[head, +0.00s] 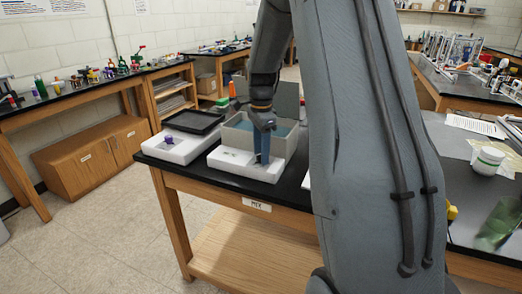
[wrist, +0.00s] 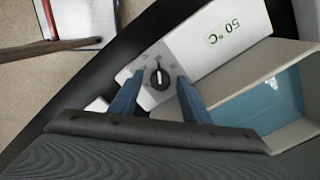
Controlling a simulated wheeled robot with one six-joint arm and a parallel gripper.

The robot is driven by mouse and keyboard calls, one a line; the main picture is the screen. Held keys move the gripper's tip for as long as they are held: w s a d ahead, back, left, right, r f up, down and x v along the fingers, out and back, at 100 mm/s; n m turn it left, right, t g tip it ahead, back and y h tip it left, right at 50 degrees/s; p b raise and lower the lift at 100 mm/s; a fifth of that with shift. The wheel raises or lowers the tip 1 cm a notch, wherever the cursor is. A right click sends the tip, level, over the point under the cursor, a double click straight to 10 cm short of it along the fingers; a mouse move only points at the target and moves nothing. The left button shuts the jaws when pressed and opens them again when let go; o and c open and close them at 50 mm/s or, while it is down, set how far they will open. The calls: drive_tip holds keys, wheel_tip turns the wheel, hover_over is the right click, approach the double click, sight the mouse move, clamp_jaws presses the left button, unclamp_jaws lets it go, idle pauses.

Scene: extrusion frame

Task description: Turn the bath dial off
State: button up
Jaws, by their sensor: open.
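The bath dial (wrist: 159,79) is a round black knob with a white pointer line, on the bath's white front panel with small marks around it. In the wrist view the line runs roughly up and down. My gripper (wrist: 159,83) is open, its two blue fingers on either side of the dial with a gap on each side. I cannot tell how far the tips are above the panel. The water bath (wrist: 238,45) has a green "50 °C" label and blue water. In the head view my gripper (head: 262,158) points down over the bath's white front (head: 230,162) and hides the dial.
A white unit with a black top (head: 194,122) stands left of the bath on the black bench (head: 205,182). My arm covers the bench right of the bath. A white jar (head: 488,160) stands farther right. The floor at the left is clear.

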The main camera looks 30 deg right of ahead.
drive_tip(key=c, duration=1)
drive_tip(key=shift+c, duration=0.2)
drive_tip(key=shift+n, duration=0.4)
drive_tip(key=n+p, duration=0.2)
drive_tip(key=n, duration=0.2)
drive_tip(key=shift+n, duration=0.3)
drive_tip(key=n+p, duration=0.1)
drive_tip(key=n, duration=0.4)
drive_tip(key=n+p, duration=0.1)
drive_tip(key=n, duration=0.5)
drive_tip(key=shift+n, duration=0.4)
drive_tip(key=n+p, duration=0.1)
drive_tip(key=n, duration=0.5)
drive_tip(key=shift+n, duration=0.3)
drive_tip(key=shift+p, duration=0.3)
